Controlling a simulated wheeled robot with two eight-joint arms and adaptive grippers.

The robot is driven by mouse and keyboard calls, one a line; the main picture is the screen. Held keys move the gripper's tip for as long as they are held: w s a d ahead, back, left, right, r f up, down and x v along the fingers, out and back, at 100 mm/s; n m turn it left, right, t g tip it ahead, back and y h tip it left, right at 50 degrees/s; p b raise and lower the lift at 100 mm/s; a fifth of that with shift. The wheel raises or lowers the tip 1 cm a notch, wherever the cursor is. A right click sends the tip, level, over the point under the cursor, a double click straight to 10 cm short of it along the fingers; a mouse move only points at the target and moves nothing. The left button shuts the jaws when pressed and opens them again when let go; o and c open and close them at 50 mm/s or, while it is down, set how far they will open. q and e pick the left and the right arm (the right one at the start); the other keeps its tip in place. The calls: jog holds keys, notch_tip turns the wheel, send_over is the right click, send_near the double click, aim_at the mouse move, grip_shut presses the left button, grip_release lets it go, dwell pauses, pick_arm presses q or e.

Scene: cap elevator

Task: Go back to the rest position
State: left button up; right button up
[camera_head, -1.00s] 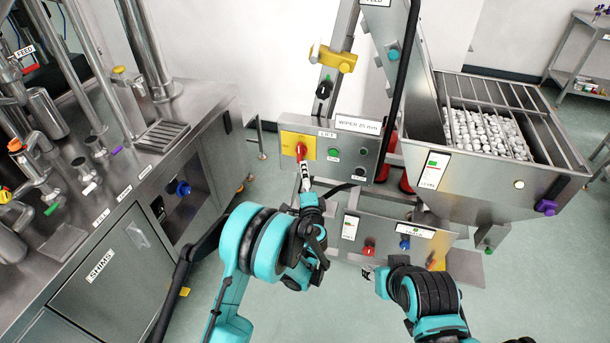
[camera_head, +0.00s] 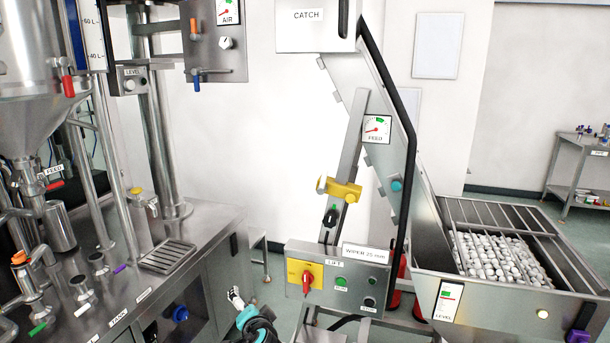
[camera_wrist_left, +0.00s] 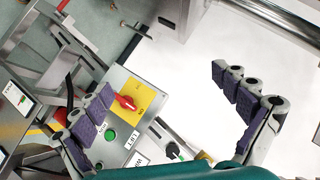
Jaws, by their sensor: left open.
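My left gripper (camera_head: 236,297) is low in the head view, left of the lift control box (camera_head: 335,262) and apart from it. In the left wrist view the gripper (camera_wrist_left: 172,108) has its two purple-padded fingers spread wide with nothing between them. The red rotary switch (camera_head: 306,283) sits on a yellow plate on the control box. The switch also shows in the left wrist view (camera_wrist_left: 125,101), beyond the fingers and untouched. A green button (camera_head: 341,282) is to its right. My right gripper is out of view.
A steel workbench (camera_head: 195,222) with pipes and valves stands on the left. The inclined elevator (camera_head: 376,150) rises behind the control box. A hopper of white caps (camera_head: 497,258) is on the right, with a purple knob (camera_head: 578,336) at its corner. White wall shows behind.

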pick_arm(q)
jog(key=s+a+n+g+h, duration=0.1)
jog(key=s+a+n+g, duration=0.3)
jog(key=s, duration=1.2)
jog(key=s+f+n+g+h, duration=0.1)
jog(key=s+f+n+h, duration=0.2)
jog(key=s, duration=0.9)
jog(key=shift+s+d, duration=0.3)
jog(key=shift+s, duration=0.05)
